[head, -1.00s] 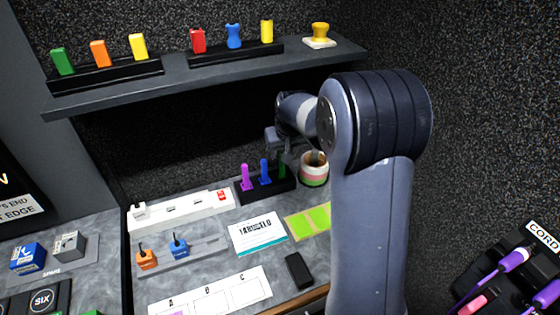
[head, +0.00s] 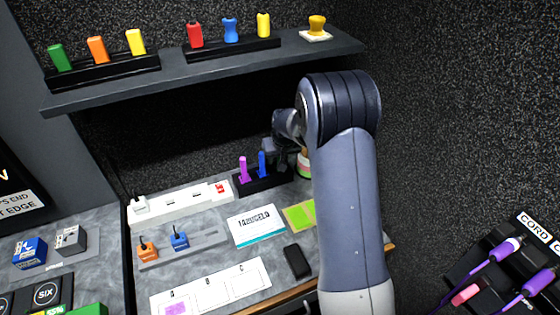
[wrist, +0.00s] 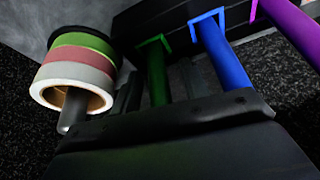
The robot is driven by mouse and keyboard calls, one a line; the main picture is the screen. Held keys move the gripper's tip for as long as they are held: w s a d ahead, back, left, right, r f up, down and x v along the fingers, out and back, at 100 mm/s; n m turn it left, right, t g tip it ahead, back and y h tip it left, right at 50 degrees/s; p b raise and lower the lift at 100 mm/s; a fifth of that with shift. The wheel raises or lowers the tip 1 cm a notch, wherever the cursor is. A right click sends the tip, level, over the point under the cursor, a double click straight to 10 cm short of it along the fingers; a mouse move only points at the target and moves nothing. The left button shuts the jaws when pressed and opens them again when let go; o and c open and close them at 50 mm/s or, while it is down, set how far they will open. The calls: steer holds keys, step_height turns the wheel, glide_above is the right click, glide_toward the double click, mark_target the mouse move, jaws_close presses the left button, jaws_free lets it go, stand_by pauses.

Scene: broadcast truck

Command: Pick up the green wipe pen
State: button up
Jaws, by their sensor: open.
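The green wipe pen (wrist: 156,72) stands in a dark rack (wrist: 150,18) in the wrist view, with a blue pen (wrist: 224,55) and a purple pen (wrist: 290,28) to its right. My gripper (wrist: 158,88) is open, and its dark fingers appear to lie on either side of the green pen. I cannot tell whether they touch it. In the head view my gripper (head: 281,156) is at the right end of the rack (head: 252,187) and hides the green pen. The purple pen (head: 243,170) and blue pen (head: 262,164) show there.
Striped tape rolls (wrist: 80,72) stand on a post close beside my gripper; they also show in the head view (head: 304,164). A shelf (head: 210,75) overhangs the back. A white power strip (head: 180,203), a card (head: 257,225) and a black block (head: 297,262) lie on the counter.

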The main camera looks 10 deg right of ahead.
steer(key=shift+c, duration=0.3)
jaws_close()
steer(key=shift+r, duration=0.1)
steer(key=shift+r, duration=0.45)
step_height(320, 180, up, 6)
steer(key=shift+r+b, duration=0.1)
steer(key=shift+b, duration=0.3)
steer(key=s+b, duration=0.3)
steer(key=s, duration=1.5)
steer(key=shift+d, duration=0.4)
